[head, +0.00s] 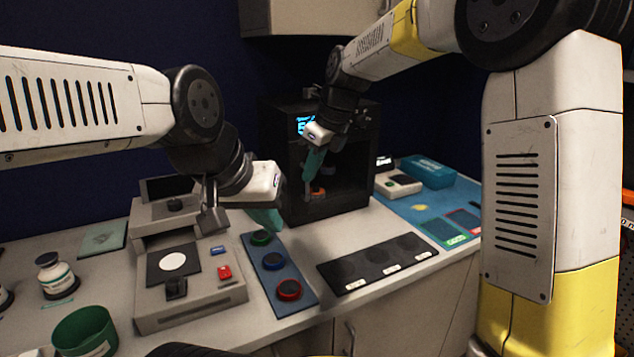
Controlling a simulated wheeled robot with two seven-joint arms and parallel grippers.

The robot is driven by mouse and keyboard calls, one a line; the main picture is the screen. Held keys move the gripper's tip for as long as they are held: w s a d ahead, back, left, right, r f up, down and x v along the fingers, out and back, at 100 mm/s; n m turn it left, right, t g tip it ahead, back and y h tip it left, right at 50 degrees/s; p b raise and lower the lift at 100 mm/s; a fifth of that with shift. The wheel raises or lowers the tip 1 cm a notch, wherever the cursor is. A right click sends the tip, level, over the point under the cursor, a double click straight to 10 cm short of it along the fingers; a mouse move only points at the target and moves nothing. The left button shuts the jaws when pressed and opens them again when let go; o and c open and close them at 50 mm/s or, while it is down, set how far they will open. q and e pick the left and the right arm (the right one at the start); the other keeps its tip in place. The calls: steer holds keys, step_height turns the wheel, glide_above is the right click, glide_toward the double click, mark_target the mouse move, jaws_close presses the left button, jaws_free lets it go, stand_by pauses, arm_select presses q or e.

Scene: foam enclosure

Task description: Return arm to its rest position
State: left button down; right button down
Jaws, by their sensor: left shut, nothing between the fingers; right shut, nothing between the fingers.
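My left gripper (264,217) comes in from the left, with teal fingers pointing down. It is shut and empty, above the back end of a blue panel with round buttons. My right gripper (310,170) comes in from the upper right. Its teal fingers are shut and empty, in front of the open front of a black box-shaped machine (347,195). My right arm (520,205) fills much of the right side of the picture and hides what lies behind it.
The blue panel (272,275) carries green, blue and red rings. A grey device (190,301) stands left of it, with a green cup (85,334) and a white jar (55,275) farther left. A black tray (377,262) and a blue mat (425,210) lie right.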

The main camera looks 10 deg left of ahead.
steer(key=s+d+r+n+t, duration=0.1)
steer(key=s+d+r+n, duration=0.2)
steer(key=s+d+n, duration=0.4)
steer(key=s+d+r+n+t, duration=0.1)
steer(key=s+d+r+n, duration=0.2)
steer(key=d, duration=0.6)
steer(key=s+d+f+n+t+h, duration=0.1)
steer(key=s+d+f+n, duration=0.1)
steer(key=s+d+n, duration=0.2)
steer(key=s+d+f+n+t, duration=0.1)
steer(key=s+d+f+n, duration=0.1)
steer(key=s+d+n, duration=0.3)
steer(key=shift+s+d+f+n+h, duration=0.15)
steer(key=shift+s+f+n+h, duration=0.25)
steer(key=shift+s+n, duration=1.8)
steer(key=shift+w, duration=0.25)
